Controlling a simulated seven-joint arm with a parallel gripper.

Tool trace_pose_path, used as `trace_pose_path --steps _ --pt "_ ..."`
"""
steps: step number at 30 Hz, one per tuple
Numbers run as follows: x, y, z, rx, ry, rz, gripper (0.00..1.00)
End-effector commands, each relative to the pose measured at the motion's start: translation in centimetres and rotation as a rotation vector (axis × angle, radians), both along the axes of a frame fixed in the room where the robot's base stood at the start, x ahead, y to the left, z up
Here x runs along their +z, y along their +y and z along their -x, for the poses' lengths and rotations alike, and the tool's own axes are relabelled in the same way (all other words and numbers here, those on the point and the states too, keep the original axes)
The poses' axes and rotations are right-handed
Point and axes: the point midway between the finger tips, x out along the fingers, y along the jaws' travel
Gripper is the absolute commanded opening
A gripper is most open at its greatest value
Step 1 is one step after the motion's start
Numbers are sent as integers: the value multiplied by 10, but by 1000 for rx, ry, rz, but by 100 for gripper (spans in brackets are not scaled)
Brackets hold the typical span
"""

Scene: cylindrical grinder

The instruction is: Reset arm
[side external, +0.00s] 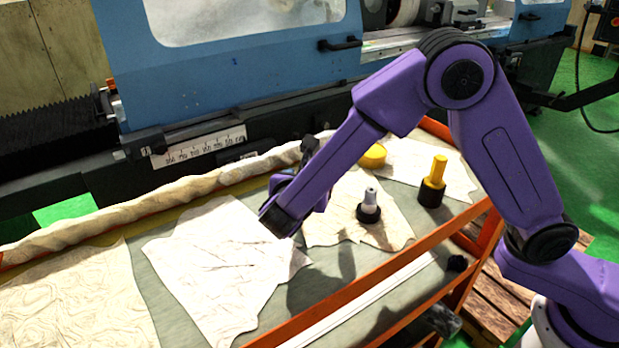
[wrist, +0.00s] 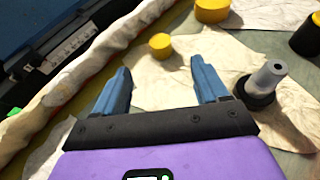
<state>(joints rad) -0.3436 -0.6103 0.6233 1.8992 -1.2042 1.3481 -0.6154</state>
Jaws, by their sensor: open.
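My gripper (wrist: 160,68) is open, with its two blue fingers apart and nothing between them. In the side external view my gripper (side external: 300,188) hangs at the end of the bent purple arm, above the cloth-covered bench, left of a grey-and-black knob-like piece (side external: 369,207). That piece stands upright just right of the right finger in the wrist view (wrist: 267,80). A small yellow round piece (wrist: 161,45) lies beyond the fingertips; I cannot make it out in the side view.
A yellow disc (side external: 374,155) and a yellow post in a black base (side external: 433,182) stand on cloths to the right. A rolled cloth (side external: 180,190) runs along the bench's back, before the blue grinder (side external: 235,60). An orange rail (side external: 375,280) edges the front.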

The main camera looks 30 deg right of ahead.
Motion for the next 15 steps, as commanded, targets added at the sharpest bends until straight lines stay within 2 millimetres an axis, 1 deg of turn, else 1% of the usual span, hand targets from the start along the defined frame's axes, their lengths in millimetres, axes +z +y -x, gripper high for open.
trace_pose_path --steps 7,10,13,15 --pt "0 0 0 0 0 -1 73" --pt "3 -3 2 -6 8 -29 73" --pt "9 -10 9 -20 36 -112 73" --pt "15 -16 19 -30 68 -206 73"
